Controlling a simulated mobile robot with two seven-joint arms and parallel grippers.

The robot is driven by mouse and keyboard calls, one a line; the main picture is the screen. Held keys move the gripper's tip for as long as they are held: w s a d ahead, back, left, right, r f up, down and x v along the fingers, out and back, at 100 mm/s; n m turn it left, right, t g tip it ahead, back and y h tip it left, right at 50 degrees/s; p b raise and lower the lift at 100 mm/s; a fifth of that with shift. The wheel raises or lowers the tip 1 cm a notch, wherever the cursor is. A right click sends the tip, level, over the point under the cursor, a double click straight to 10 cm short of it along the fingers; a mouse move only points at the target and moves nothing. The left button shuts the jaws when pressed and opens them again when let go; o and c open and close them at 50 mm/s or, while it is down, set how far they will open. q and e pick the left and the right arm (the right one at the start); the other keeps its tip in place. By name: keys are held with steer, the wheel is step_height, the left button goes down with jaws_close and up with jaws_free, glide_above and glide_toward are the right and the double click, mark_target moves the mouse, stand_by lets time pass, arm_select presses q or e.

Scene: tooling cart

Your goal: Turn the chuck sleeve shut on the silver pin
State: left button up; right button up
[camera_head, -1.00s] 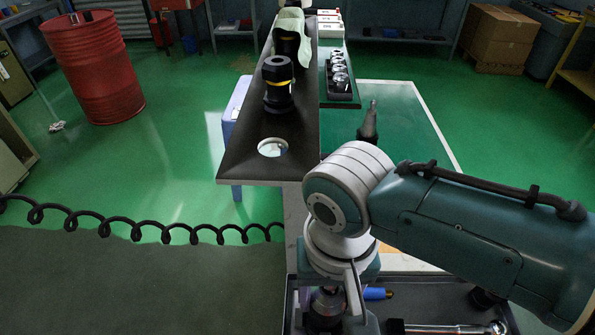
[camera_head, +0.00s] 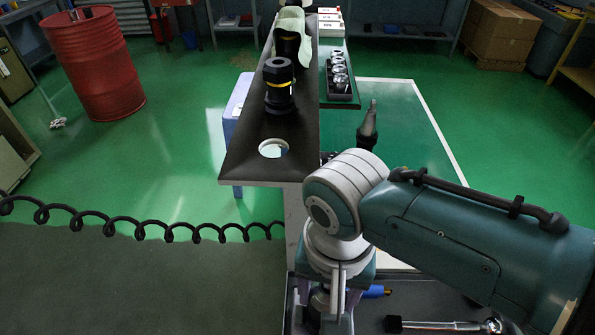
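My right gripper (camera_head: 328,298) points down at the bottom of the head view, below my grey and teal wrist. My wrist covers most of it, and I cannot tell whether its fingers are open or shut. The chuck sleeve and the silver pin cannot be made out for sure; they may be hidden under my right wrist. A black tool holder with a yellow band (camera_head: 279,88) stands upright on the black shelf, apart from the gripper. My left gripper is not in view.
The black shelf (camera_head: 238,160) has an empty round hole near its front end. A dark tapered tool (camera_head: 368,128) stands behind my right arm. A tray with a ratchet (camera_head: 440,326) and a blue-handled tool (camera_head: 375,291) lies below. Silver parts (camera_head: 339,76) stand in a rack behind.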

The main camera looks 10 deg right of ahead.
steer(key=o, duration=0.4)
steer(key=shift+r, duration=0.1)
steer(key=shift+r, duration=0.3)
step_height(320, 180, up, 8)
steer(key=p, duration=0.2)
steer(key=shift+r+p, duration=0.1)
steer(key=shift+p, duration=0.25)
steer(key=shift+r, duration=0.5)
